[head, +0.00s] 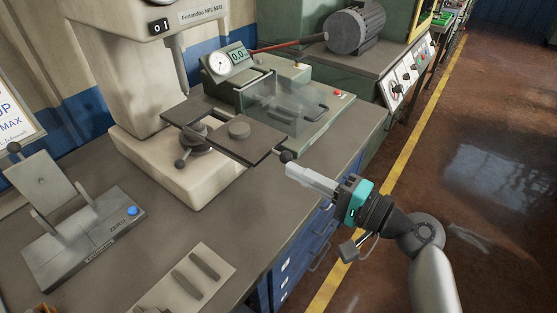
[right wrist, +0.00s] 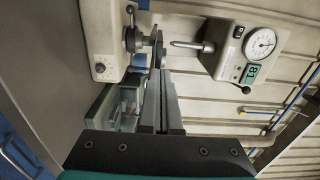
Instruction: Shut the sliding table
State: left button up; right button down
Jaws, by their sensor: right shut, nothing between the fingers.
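The sliding table (head: 254,152) is a dark flat plate on the beige machine's base, jutting out to the right over a second dark plate. A round grey disc (head: 239,129) rests on it. A dark ball knob (head: 284,156) shows at its front right corner. My right gripper (head: 290,170) is shut and empty, its pale fingertips pointing at the knob and very close to it; I cannot tell whether they touch. In the right wrist view the shut fingers (right wrist: 162,105) point toward the machine. My left gripper is not in view.
A green machine with a clear guard (head: 280,105) stands just behind the table. A grey ZERO fixture (head: 90,225) and a plate with two bars (head: 195,275) lie on the bench at left front. Open floor lies to the right.

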aim_at(238, 141)
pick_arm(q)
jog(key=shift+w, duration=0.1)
pick_arm(e)
jog(key=shift+x, duration=2.45)
jog(key=shift+w+a, duration=0.15)
jog(key=b+x, duration=0.1)
jog(key=x, duration=0.8)
jog(key=shift+w+a, duration=0.1)
jog(key=shift+a, duration=0.15)
jog(key=x, duration=0.2)
jog(key=shift+w+a+f, duration=0.15)
jog(key=shift+w+a, duration=0.1)
jog(key=shift+w, duration=0.05)
jog(key=shift+w+a, duration=0.1)
jog(key=shift+a, duration=0.05)
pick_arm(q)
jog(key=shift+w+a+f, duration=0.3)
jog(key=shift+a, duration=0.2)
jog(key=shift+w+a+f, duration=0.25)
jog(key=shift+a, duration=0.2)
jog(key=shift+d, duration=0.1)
